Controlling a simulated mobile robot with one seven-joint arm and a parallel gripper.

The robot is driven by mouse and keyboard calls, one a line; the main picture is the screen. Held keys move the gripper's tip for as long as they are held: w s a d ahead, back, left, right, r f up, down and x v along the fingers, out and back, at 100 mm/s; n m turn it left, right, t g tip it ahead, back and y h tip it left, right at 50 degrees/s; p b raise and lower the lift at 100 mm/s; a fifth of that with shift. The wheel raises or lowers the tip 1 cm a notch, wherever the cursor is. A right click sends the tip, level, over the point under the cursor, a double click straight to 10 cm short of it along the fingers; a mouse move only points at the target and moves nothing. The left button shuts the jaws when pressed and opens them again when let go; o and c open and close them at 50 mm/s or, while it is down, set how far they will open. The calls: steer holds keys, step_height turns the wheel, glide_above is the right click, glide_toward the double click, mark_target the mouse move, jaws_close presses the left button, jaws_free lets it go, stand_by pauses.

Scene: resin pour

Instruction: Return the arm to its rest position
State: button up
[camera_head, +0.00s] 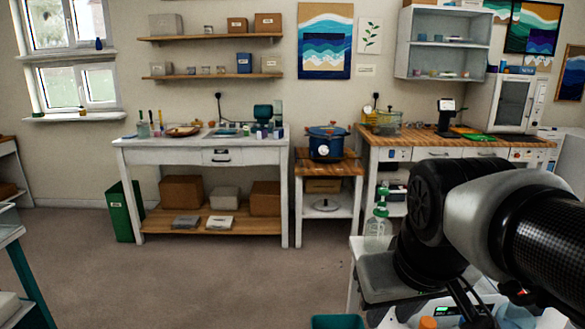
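My arm fills the right side of the head view, with thick black and light grey links bent over a small work surface (375,275). Slim black parts that look like my gripper (470,305) show low in the picture below the black joint. The fingertips are cut off or hidden, so I cannot tell whether it is open or shut, or whether it holds anything.
A clear bottle with a green pump (378,222) stands close left of my arm. A teal container (338,322) is at the bottom edge. A white workbench (205,152) and a wooden-topped counter (500,142) line the back wall. Open floor (220,275) lies left.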

steer(key=s+r+m+p, duration=0.1)
steer(key=s+r+p, duration=0.2)
steer(key=r+p, duration=1.6)
steer(key=shift+t+p, duration=0.4)
steer(key=shift+p, duration=0.1)
stand_by(0.4)
